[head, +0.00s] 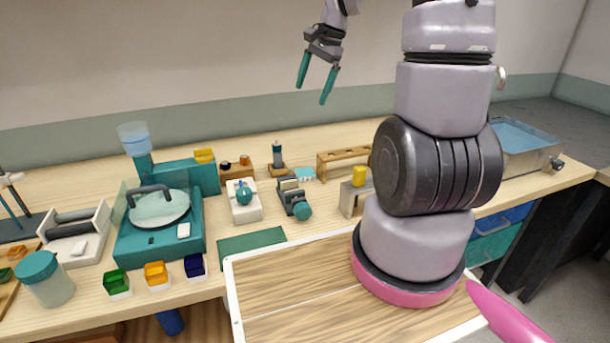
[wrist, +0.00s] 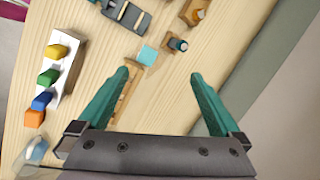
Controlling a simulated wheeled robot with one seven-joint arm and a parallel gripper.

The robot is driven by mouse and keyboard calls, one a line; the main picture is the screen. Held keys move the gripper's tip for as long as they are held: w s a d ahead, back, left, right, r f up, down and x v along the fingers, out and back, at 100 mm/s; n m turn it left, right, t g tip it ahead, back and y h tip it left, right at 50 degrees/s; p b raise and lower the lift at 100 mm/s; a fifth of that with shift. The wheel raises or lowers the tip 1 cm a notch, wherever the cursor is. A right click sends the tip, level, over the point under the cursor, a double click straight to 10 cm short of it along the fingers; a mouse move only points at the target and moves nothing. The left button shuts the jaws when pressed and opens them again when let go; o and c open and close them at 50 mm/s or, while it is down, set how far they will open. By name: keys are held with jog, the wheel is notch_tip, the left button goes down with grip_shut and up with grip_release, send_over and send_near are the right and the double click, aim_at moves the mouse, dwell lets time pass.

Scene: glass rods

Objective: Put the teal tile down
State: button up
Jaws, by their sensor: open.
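The teal tile (head: 305,173) is a small light-teal square on the wooden bench, just left of the wooden rack in the head view. It also shows in the wrist view (wrist: 147,55), flat and clear of the fingers, near the rack's end. My gripper (head: 313,93) has two teal fingers, spread apart and empty. It hangs high above the bench, well clear of the tile. In the wrist view the open fingertips (wrist: 160,76) frame bare bench, with the tile just beyond them.
The wooden rack (head: 343,162) stands right of the tile. A grey device with a teal knob (head: 295,200) is in front of it, and a small dark bottle (head: 277,156) is behind left. In the wrist view, a white holder (wrist: 70,65) carries coloured blocks. A metal basin (head: 530,150) is far right.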

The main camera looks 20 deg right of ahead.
jog(key=w+d+f+m+g+y, duration=0.1)
jog(key=w+d+f+m, duration=0.15)
jog(key=f, duration=0.65)
jog(key=w+d+f+m+g+y, duration=0.1)
jog(key=w+f+m, duration=0.2)
jog(key=f, duration=0.6)
send_near(303, 172)
jog(key=x, duration=0.2)
jog(key=shift+s+a+f, duration=0.15)
jog(key=shift+a+f, duration=0.05)
jog(key=shift+f, duration=0.1)
jog(key=shift+x, duration=2.9)
jog(key=shift+w, duration=0.2)
grip_shut()
jog(key=shift+r, duration=0.15)
